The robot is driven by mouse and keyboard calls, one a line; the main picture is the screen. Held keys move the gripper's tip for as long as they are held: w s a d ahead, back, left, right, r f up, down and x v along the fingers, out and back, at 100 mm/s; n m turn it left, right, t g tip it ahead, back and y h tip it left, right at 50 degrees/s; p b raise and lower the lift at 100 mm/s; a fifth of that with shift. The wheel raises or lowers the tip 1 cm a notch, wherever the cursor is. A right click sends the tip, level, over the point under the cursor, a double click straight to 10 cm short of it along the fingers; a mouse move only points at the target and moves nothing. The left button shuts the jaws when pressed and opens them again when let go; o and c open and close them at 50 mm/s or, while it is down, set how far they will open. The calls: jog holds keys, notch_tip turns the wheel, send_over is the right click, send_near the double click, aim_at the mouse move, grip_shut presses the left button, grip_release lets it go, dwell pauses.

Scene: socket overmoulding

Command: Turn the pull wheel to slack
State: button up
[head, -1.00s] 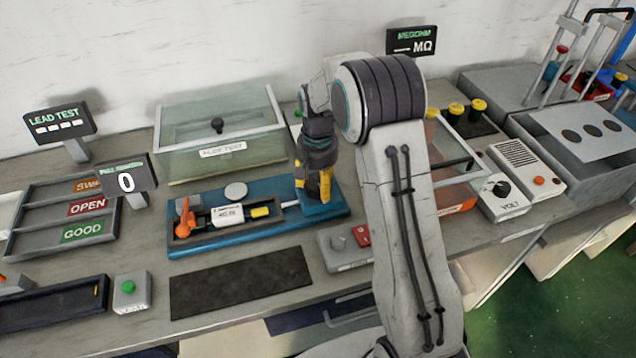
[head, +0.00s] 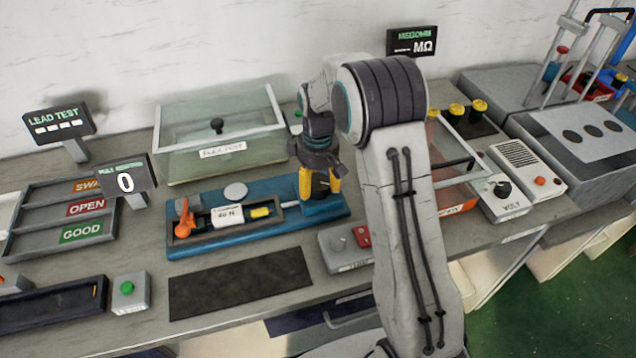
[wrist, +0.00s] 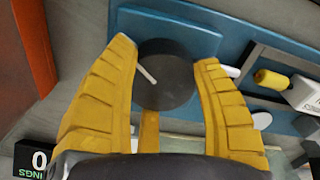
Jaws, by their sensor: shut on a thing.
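The pull wheel (wrist: 167,88) is a dark round knob with a white mark line, at the right end of the blue pull-test fixture (head: 205,245). In the wrist view its mark points to the upper left. My gripper (wrist: 167,66) has its yellow fingers on either side of the wheel, shut on it. In the head view my gripper (head: 321,187) reaches down over the fixture's right end, with part of the wheel dark between the fingers. A white force gauge (head: 228,215) and an orange lever (head: 184,217) sit on the fixture. The pull display (head: 126,182) reads 0.
A clear flex-test box (head: 220,130) stands behind the fixture. A grey box with a red switch (head: 345,247) sits in front of its right end. A dark mat (head: 240,283) lies bare in front. Sorting trays (head: 65,215) are at the left.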

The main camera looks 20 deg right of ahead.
jog(key=n, duration=0.6)
jog(key=shift+s+f, duration=0.15)
jog(key=n, duration=0.6)
jog(key=shift+n, duration=0.4)
jog(key=n, duration=1.2)
jog(key=shift+n, duration=0.3)
jog(key=o, duration=1.3)
jog(key=shift+c, duration=0.2)
